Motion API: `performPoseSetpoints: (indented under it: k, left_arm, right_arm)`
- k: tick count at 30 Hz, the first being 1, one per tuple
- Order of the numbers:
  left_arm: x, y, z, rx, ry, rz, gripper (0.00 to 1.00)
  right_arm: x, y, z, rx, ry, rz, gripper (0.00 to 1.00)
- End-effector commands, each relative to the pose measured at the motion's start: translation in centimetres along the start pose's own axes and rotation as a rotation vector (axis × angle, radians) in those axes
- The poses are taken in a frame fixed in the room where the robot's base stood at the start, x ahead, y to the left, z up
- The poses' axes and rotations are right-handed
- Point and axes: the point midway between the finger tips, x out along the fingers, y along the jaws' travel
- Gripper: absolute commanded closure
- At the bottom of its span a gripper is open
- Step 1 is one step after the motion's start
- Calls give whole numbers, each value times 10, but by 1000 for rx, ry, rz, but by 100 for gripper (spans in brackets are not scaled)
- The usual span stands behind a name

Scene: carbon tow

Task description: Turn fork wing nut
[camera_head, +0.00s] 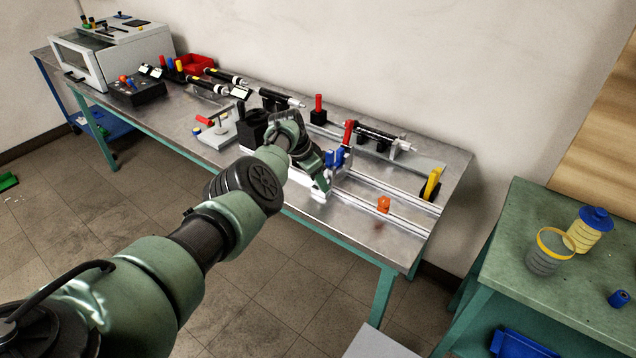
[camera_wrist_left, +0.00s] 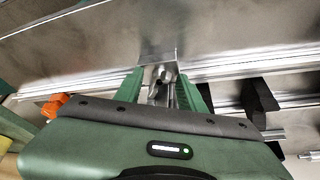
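My left gripper (camera_head: 322,182) reaches down over the rail fixture on the front part of the steel bench. In the left wrist view its two green fingers (camera_wrist_left: 160,76) stand apart, on either side of a small silver metal fitting (camera_wrist_left: 161,72) by the rail. This may be the fork wing nut, but it is too small to be sure. I cannot tell whether the fingers touch it. In the head view the gripper and arm hide the fitting. My right gripper is in neither view.
Blue parts (camera_head: 335,157) and a red handle (camera_head: 349,133) stand close beside the gripper. An orange piece (camera_head: 384,204) sits on the rails (camera_head: 400,218) to the right, with a yellow part (camera_head: 432,184) beyond. A green table (camera_head: 530,215) stands at the right.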

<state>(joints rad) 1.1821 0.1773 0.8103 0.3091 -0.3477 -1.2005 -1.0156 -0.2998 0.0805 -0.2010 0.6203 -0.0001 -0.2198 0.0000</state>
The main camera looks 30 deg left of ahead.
Motion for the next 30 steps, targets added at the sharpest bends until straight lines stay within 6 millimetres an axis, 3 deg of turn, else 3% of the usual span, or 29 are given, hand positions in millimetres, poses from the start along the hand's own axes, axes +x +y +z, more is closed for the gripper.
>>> performPoseSetpoints:
  k: [5, 9, 10, 20, 30]
  left_arm:
    - [-1, 0, 0, 0, 0, -1, 61]
    - [-1, 0, 0, 0, 0, -1, 97]
    - [-1, 0, 0, 0, 0, -1, 100]
    - [-2, 0, -1, -21, -2, -10, 100]
    - [-5, 4, -1, -198, -4, -83, 100]
  right_arm:
    - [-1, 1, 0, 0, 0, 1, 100]
    - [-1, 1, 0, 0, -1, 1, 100]
    - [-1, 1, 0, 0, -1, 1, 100]
    - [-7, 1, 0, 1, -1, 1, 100]
    - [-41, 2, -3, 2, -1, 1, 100]
